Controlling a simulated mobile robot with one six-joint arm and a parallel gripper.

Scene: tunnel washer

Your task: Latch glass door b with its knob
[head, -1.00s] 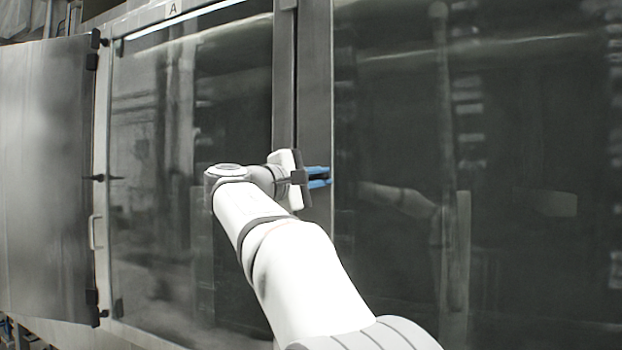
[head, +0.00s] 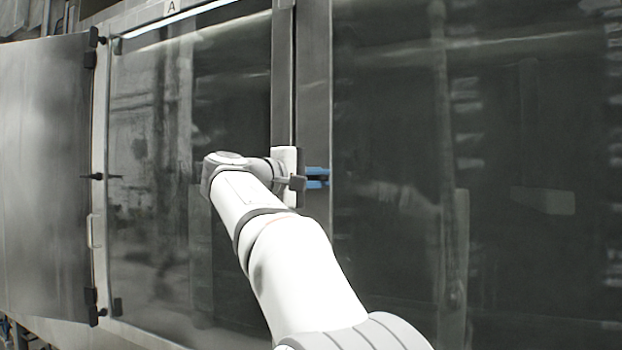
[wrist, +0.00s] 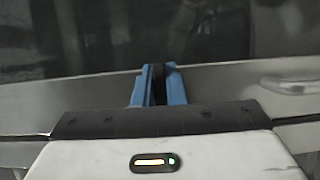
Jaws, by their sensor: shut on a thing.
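Glass door b (head: 520,120) is the large dark pane right of the grey upright frame (head: 315,80). It looks flush with the front, but I cannot tell whether it is latched. My gripper (head: 318,178) is at the frame strip beside the pane's left edge. In the wrist view, its blue fingers (wrist: 158,72) are closed around a dark piece, the knob (wrist: 158,88), at the metal frame. The knob's shape and turn are mostly hidden by the fingers. In the head view the gripper covers it.
Glass door A (head: 190,130) stands left of the upright. A grey metal panel (head: 40,170) stands swung out at the far left. A silver handle (wrist: 293,86) lies on the frame to the right in the wrist view.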

